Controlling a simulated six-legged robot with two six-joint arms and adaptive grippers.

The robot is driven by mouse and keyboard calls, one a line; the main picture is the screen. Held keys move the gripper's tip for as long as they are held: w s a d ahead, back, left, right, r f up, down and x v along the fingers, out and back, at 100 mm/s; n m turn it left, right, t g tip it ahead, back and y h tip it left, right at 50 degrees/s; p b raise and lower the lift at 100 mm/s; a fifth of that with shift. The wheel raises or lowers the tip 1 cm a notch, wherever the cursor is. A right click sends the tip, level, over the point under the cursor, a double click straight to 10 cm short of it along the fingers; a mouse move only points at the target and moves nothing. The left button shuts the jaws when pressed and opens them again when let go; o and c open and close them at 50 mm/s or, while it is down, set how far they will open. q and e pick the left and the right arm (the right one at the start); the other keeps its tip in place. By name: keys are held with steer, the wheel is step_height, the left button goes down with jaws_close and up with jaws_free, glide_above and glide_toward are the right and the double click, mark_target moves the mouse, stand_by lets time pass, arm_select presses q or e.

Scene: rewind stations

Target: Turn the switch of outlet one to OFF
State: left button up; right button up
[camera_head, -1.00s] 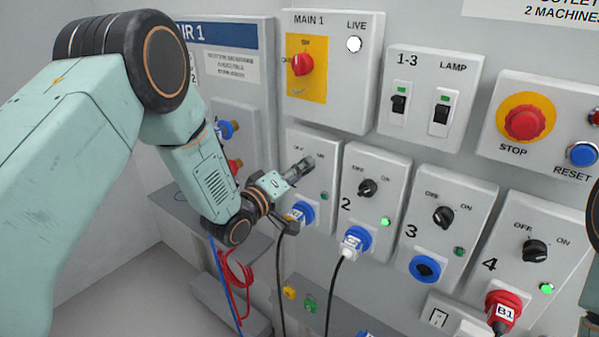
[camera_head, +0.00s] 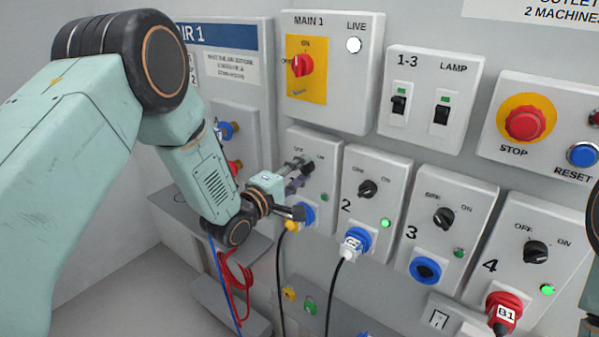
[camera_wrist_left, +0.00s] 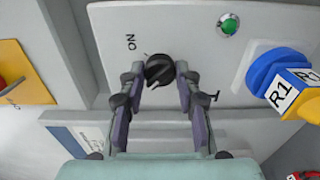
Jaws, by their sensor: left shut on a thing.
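The outlet one panel (camera_head: 329,158) is left of outlet 2 in the head view, partly hidden by my left gripper. Its switch, a round black knob (camera_wrist_left: 158,69), shows in the wrist view with an ON label beside it. My left gripper (camera_head: 299,172) is at this knob. In the wrist view the two fingers of my left gripper (camera_wrist_left: 160,77) stand on either side of the knob, shut on it. The lamp (camera_wrist_left: 228,26) of outlet one looks dark green. I cannot tell exactly where the knob points. My right gripper is not in view.
Outlet 2 (camera_head: 374,168), outlet 3 (camera_head: 447,196) and outlet 4 (camera_head: 536,227) run to the right. The MAIN 1 box (camera_head: 349,80) is above. Cables hang below.

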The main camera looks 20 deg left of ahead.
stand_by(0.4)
arm_select(q)
steer(key=o, duration=1.2)
steer(key=shift+d, duration=0.1)
steer(key=shift+c, duration=0.2)
steer(key=shift+s+a, duration=0.2)
steer(key=v, duration=1.1)
steer(key=shift+s, duration=0.25)
